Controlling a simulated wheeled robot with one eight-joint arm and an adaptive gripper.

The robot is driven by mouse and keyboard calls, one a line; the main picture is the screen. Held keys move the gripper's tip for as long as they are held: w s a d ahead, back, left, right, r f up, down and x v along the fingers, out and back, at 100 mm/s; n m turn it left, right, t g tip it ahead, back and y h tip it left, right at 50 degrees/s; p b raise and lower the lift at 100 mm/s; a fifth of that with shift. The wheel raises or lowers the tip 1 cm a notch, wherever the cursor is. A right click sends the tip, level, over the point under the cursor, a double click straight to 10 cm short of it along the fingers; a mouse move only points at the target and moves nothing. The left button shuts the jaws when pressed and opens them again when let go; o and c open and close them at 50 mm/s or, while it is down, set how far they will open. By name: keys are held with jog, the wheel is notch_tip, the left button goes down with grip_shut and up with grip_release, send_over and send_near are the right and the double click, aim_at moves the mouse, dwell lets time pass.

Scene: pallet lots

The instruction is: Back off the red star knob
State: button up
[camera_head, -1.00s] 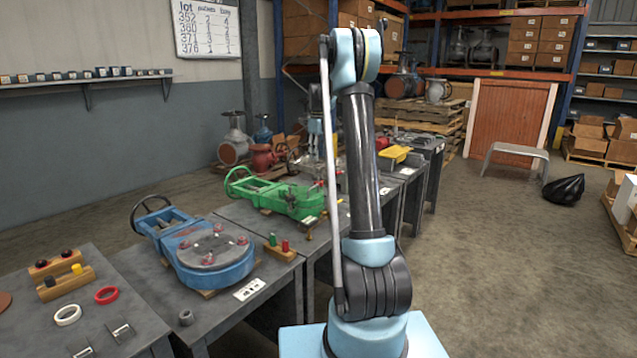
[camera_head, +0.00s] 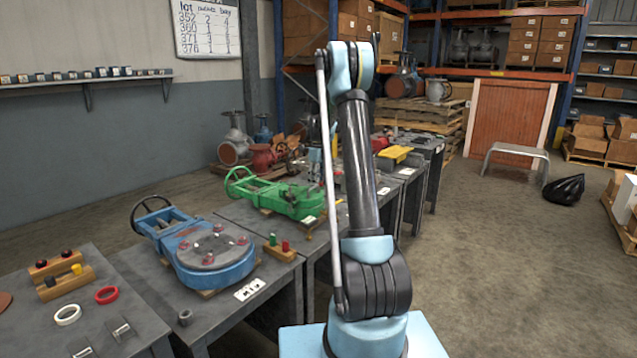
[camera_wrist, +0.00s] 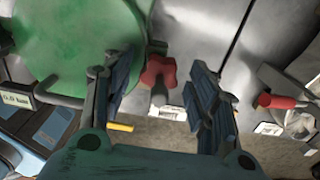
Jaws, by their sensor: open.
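A red star knob (camera_wrist: 158,72) on a short grey stem shows in the wrist view, beside the edge of a large green round body (camera_wrist: 75,45). My gripper (camera_wrist: 161,63) is open. One finger is on each side of the knob, with visible gaps, so it is not gripped. I cannot tell how deep the fingers reach relative to it. In the head view the green valve (camera_head: 290,198) lies on a bench, and my arm hides much of the area beyond it. I cannot make out the star knob there.
A second red-handled part (camera_wrist: 277,101) is at the right in the wrist view. In the head view a blue valve (camera_head: 215,262) lies on the nearer bench, beside a wooden block with small green and red pieces (camera_head: 279,251).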

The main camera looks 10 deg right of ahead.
jog(key=shift+c, duration=0.5)
jog(key=c, duration=1)
jog(key=shift+o, duration=0.2)
jog(key=shift+n, duration=0.3)
